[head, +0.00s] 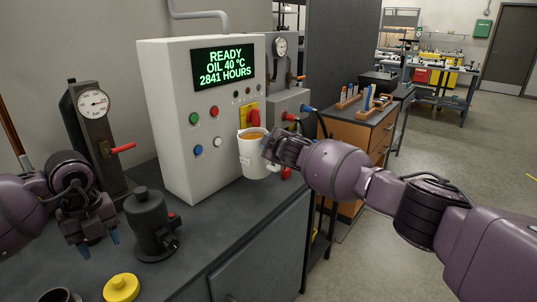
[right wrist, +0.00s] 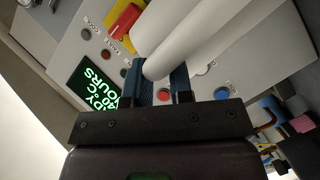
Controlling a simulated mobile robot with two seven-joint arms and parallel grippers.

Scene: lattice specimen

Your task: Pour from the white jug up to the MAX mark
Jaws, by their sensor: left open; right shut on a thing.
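The white jug (head: 256,165) is held upright in front of the grey control cabinet, with amber liquid (head: 251,136) visible inside. My right gripper (head: 268,150) is shut on the jug's handle. In the right wrist view the blue fingers (right wrist: 160,82) close around the white handle, and the jug (right wrist: 205,25) fills the top. My left gripper (head: 98,243) is open and empty over the bench at left, beside a dark lidded pot (head: 148,222). A dark open-topped round opening (head: 60,295) is cut off at the bottom-left edge. No MAX mark is legible.
A yellow cap (head: 121,287) lies on the dark bench (head: 215,225). The control cabinet (head: 180,95) reads READY, OIL 40 °C, 2841 HOURS. A gauge unit with a red lever (head: 95,110) stands at left. The bench front is clear; a wooden drawer unit (head: 360,135) stands behind.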

